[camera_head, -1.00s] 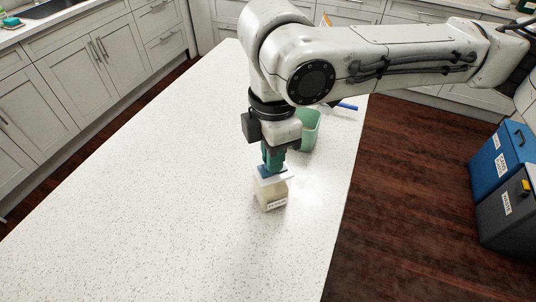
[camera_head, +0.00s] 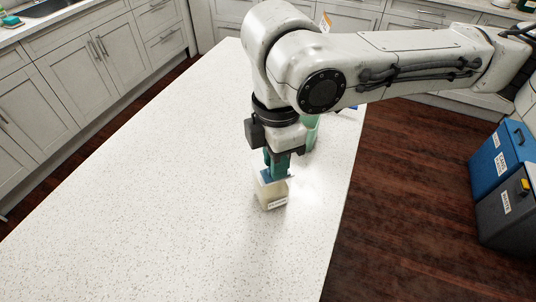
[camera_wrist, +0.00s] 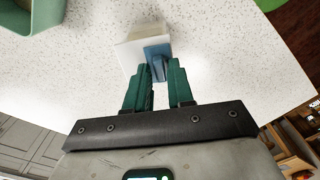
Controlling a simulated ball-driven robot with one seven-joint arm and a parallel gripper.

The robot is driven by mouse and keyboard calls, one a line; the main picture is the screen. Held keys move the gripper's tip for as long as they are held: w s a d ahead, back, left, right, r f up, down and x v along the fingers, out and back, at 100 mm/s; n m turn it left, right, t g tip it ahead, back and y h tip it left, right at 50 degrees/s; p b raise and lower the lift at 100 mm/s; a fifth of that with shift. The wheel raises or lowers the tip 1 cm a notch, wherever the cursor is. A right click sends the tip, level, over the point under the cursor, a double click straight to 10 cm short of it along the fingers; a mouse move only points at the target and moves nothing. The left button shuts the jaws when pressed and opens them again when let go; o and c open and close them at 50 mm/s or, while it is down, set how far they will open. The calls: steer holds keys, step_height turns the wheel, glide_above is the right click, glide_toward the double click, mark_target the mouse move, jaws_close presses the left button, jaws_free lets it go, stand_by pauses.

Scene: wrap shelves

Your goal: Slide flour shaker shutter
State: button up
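The flour shaker (camera_head: 270,197) stands upright on the white counter, a cream box with a pale label on its front. Its blue shutter (camera_head: 279,175) lies on top; in the wrist view the shutter (camera_wrist: 156,52) covers the right part of the white top (camera_wrist: 130,53). My gripper (camera_head: 277,172) points down over the shaker. In the wrist view the two teal fingers of my gripper (camera_wrist: 160,63) are apart, one on each side of the shutter's raised tab. I cannot tell whether they touch the tab.
A green container (camera_head: 311,130) stands behind my gripper, partly hidden; its rim also shows in the wrist view (camera_wrist: 32,20). The speckled counter (camera_head: 150,190) is clear to the left and front. Its right edge is close to the shaker, with blue and dark bins (camera_head: 503,200) on the floor beyond.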

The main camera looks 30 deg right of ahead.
steer(key=shift+o, duration=0.3)
step_height(320, 180, up, 7)
steer(key=p, duration=0.7)
stand_by(0.3)
stand_by(0.5)
